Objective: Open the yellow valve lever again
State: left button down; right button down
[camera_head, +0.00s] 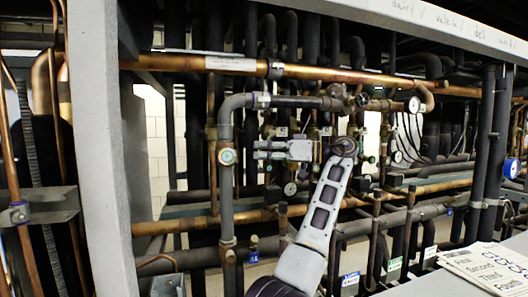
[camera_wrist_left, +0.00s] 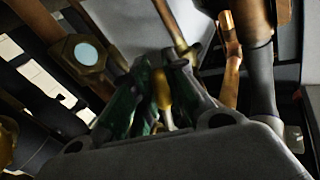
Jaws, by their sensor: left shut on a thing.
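My left gripper (camera_wrist_left: 163,78) shows close up in the left wrist view, its two dark, green-tinted fingers reaching away from me. They are closed on the yellow valve lever (camera_wrist_left: 162,90), a small yellow piece showing between them. The fingers hide most of the lever, and I cannot tell its angle against the pipe. In the head view my left arm rises from the bottom middle, and the gripper (camera_head: 283,150) is among the pipes; the lever cannot be made out there. My right gripper is in neither view.
A long copper pipe (camera_head: 215,64) crosses the rack above the gripper. Printed sheets (camera_head: 485,267) lie at the lower right.

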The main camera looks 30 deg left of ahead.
pick_arm(q)
jog(key=shift+r, duration=0.1)
jog(key=c, duration=1.8)
grip_release()
jog(key=shift+o, duration=0.5)
jog(key=shift+w+a, duration=0.2)
jog(key=shift+w, duration=0.05)
jog(key=shift+s+d, duration=0.1)
jog(key=shift+s, duration=0.05)
jog(key=shift+d, duration=0.1)
jog(key=v, duration=0.9)
jog(key=shift+w+d, duration=0.2)
jog(key=shift+d, duration=0.15)
jog(key=shift+w+d, duration=0.15)
jog(key=shift+d, duration=0.05)
jog(key=shift+w+d, duration=0.15)
jog(key=shift+d, duration=0.5)
